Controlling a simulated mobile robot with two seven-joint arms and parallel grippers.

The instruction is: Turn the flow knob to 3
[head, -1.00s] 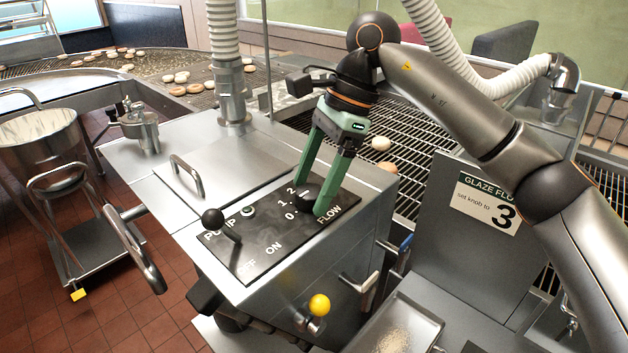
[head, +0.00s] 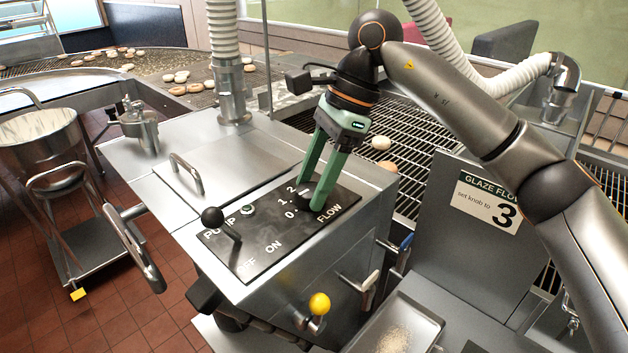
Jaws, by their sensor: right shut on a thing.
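The black flow knob (head: 306,192) sits on the dark control panel (head: 262,264) beside the word FLOW. The marks 0, 1 and 2 show to its left; the 3 mark and the knob's pointer are hidden or too small to read. My right gripper (head: 308,200), with green fingers, points down over the panel and is shut on the flow knob. A sign (head: 487,203) at the right reads "GLAZE FLOW, set knob to 3". My left gripper is not in the head view.
A pump lever with a black ball (head: 213,217) stands on the panel left of the knob. A lid handle (head: 186,172) rises behind it. A wire conveyor with donuts (head: 381,143) runs behind.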

